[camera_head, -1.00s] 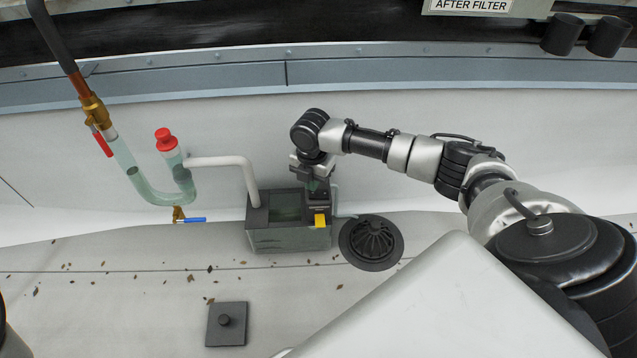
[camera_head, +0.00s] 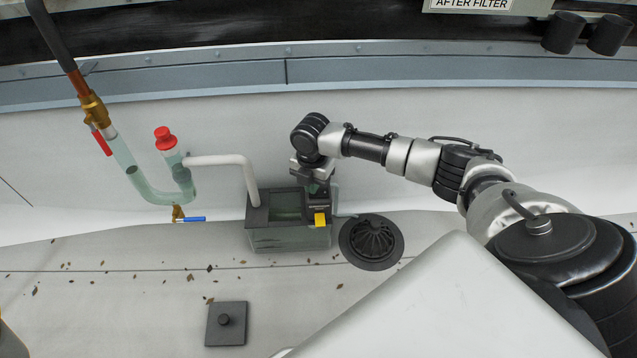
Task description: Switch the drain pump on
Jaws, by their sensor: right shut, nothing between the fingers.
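The drain pump (camera_head: 288,238) is a greenish see-through tank with a dark top frame, standing on the roof against the white wall. A dark block sits at the right of its top, with a yellow part (camera_head: 320,220) on its front. My right gripper (camera_head: 316,188) points down at this dark block from above. It is shut with nothing in it. Its fingertips are small and dark against the block, so I cannot tell whether they touch it. Any switch on the block is too small or hidden to make out. My left gripper does not show.
A white pipe (camera_head: 225,161) runs from the tank to a clear U-shaped trap (camera_head: 150,190) with a red cap (camera_head: 165,138) and a blue-handled valve (camera_head: 190,219). A domed roof drain (camera_head: 371,242) lies right of the tank. A square dark lid (camera_head: 226,323) lies in front. Leaves are scattered around.

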